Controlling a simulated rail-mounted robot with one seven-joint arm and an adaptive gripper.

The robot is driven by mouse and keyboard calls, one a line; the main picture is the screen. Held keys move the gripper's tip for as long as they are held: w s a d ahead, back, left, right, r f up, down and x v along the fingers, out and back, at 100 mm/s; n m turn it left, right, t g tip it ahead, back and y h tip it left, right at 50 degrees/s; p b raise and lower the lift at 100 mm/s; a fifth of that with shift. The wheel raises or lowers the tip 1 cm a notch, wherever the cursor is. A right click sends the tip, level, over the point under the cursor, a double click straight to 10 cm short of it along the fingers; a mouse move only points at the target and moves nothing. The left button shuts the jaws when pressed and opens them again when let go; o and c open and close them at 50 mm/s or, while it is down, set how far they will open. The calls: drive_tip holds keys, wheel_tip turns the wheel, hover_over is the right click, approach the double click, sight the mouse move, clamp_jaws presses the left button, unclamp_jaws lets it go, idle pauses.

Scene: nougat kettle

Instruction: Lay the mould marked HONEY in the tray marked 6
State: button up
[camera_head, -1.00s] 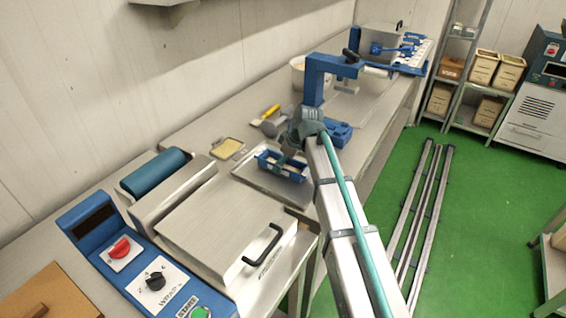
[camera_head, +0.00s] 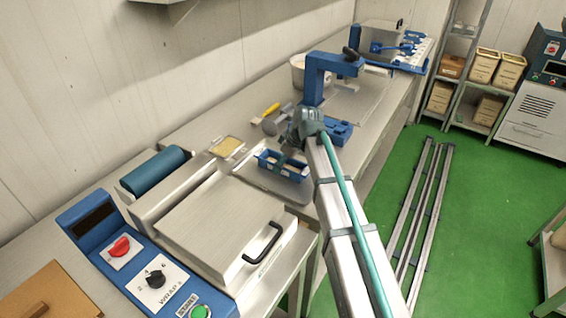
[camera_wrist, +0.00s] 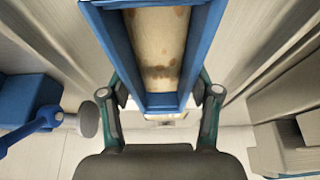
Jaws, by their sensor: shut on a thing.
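My gripper (camera_wrist: 160,98) is shut on a blue mould (camera_wrist: 113,35), with one finger at each side wall in the wrist view. The mould is an open blue box with a pale, brown-flecked filling. In the head view the mould (camera_head: 266,165) is below my gripper (camera_head: 290,156), over or on a shallow metal tray (camera_head: 300,194) on the bench. I cannot tell whether it touches the tray. No HONEY mark and no 6 can be read, so I cannot tell which mould or tray these are.
Another blue piece (camera_head: 340,130) lies just behind my gripper, near a blue press frame (camera_head: 313,85). A small tray with a yellow slab (camera_head: 227,147) and a yellow-handled tool (camera_head: 271,110) lie to the left. The wrapping machine (camera_head: 225,220) stands in front.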

drive_tip(key=o, duration=1.8)
drive_tip(key=shift+o, duration=0.2)
wheel_tip(320, 180, up, 8)
drive_tip(key=p, duration=0.4)
drive_tip(key=shift+p, duration=0.3)
